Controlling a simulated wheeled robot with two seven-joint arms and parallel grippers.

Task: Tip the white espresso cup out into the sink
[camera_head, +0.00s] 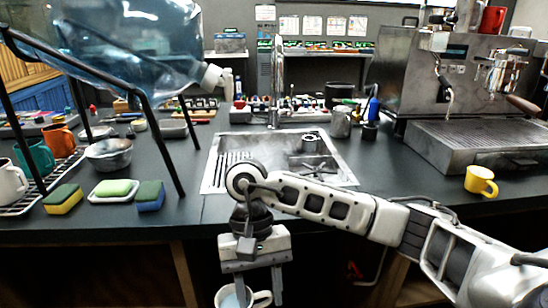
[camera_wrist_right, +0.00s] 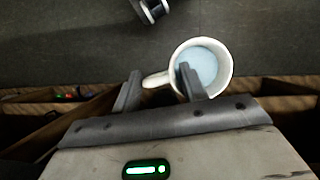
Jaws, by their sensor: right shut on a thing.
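The white espresso cup (camera_head: 262,297) is at the bottom edge of the head view, below the counter top and in front of it. In the right wrist view the cup (camera_wrist_right: 228,70) shows its open mouth, with pale blue liquid inside and its handle to the left. My right gripper (camera_head: 258,295) points down and is shut on the cup. One finger reaches inside the rim and the other is beyond the handle side. The cup looks about upright. The steel sink (camera_head: 222,178) is set in the counter behind my right arm, which hides its front edge. My left gripper is not in view.
A large water bottle (camera_head: 130,45) lies on a black wire stand (camera_head: 165,150) left of the sink. Sponges (camera_head: 63,199), a metal bowl (camera_head: 108,154) and mugs stand there. An espresso machine (camera_head: 470,90) and yellow cup (camera_head: 481,181) are on the right. A metal pitcher (camera_head: 341,122) stands behind the sink.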

